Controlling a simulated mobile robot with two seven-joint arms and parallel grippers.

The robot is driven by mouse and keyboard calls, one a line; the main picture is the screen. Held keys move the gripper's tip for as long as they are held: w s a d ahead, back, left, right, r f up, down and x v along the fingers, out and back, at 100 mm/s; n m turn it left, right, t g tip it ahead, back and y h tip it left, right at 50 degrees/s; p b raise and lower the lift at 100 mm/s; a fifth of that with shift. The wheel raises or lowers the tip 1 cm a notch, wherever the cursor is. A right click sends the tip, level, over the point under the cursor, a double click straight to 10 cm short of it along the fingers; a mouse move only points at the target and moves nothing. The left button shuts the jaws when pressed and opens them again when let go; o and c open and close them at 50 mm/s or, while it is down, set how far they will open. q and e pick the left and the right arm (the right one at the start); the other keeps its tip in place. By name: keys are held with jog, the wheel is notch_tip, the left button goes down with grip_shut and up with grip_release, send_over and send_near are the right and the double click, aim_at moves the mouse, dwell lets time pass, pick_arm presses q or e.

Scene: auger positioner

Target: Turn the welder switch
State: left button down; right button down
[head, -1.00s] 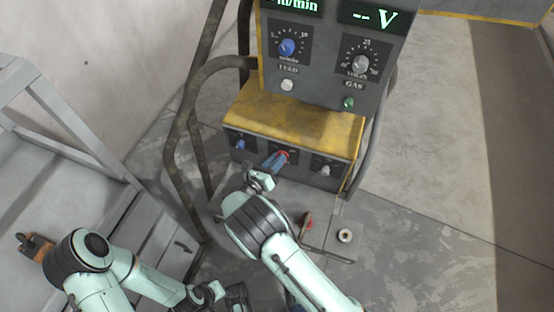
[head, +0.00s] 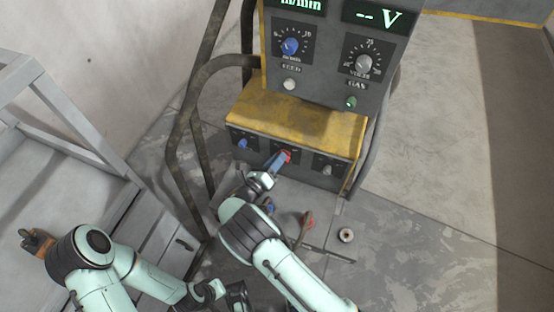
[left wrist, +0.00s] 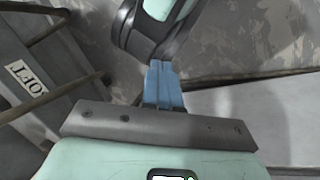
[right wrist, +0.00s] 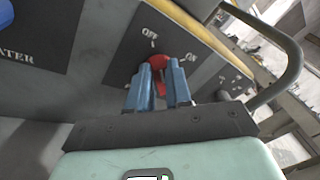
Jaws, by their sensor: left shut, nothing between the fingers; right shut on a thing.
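The welder's red switch (right wrist: 158,62) sits on the front panel between the labels OFF and ON in the right wrist view. It also shows in the head view (head: 287,155), in the middle of the lower panel. My right gripper (right wrist: 159,78) has its blue fingers on either side of the red switch and is shut on it. The fingers partly hide the switch, so I cannot tell its exact angle. My left gripper (left wrist: 163,72) is shut and empty, with its blue fingers together, low in front of the welder near my right arm.
A blue knob (head: 242,143) and a grey knob (head: 326,170) flank the switch. A yellow ledge (head: 290,120) sits above it. Bent metal tubes (head: 190,140) stand at the left. A red-handled item (head: 308,221) and small ring (head: 346,235) lie low on the right.

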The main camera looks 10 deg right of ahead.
jog(key=c, duration=1.1)
grip_release()
jog(key=shift+o, duration=0.2)
jog(key=shift+s+a, duration=0.1)
pick_arm(q)
jog(key=shift+s+d+r+g+p, duration=0.2)
jog(key=shift+s+r+p, duration=0.15)
jog(key=shift+s, duration=0.15)
jog(key=shift+s+d+r+g+p, duration=0.1)
jog(key=shift+s+d+r+p, duration=0.15)
jog(key=shift+s+r, duration=0.15)
pick_arm(e)
jog(key=v, duration=1.3)
